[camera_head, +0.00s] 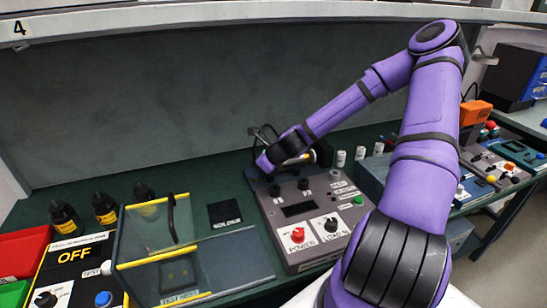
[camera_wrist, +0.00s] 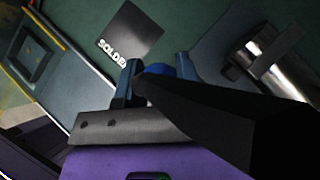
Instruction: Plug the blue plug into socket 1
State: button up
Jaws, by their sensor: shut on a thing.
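In the wrist view my gripper (camera_wrist: 160,74) has its two blue fingers on either side of a blue piece, the blue plug (camera_wrist: 158,69), only partly visible. A thick black bar crosses in front and hides the plug's lower part. In the head view my gripper (camera_head: 264,162) hangs over the back edge of a grey control box (camera_head: 278,225); its fingers and the plug cannot be made out there. Two dark round fittings stand on the box's upper part, just in front of the gripper. I cannot tell which opening is socket 1.
A black SOLDER pad (camera_head: 224,214) lies left of the box. Further left are a clear-lidded test case (camera_head: 150,240) and dark bottles (camera_head: 65,218). White cylinders (camera_head: 341,158) stand behind the box. A shiny metal cylinder (camera_wrist: 270,50) shows at the wrist view's upper right.

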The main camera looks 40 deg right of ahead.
jog(key=s+d+r+n+g+y, duration=0.2)
jog(key=s+d+r+n, duration=0.1)
jog(key=s+d+r, duration=0.1)
jog(key=shift+s+d+r+n, duration=0.15)
jog(key=shift+d+r+n, duration=0.2)
jog(key=shift+n, duration=0.05)
jog(key=shift+f, duration=2.9)
jog(key=shift+f, duration=1.8)
jog(key=o, duration=1)
jog(key=shift+d, duration=0.1)
jog(key=v, duration=1)
jog(key=shift+s+d+r, duration=0.2)
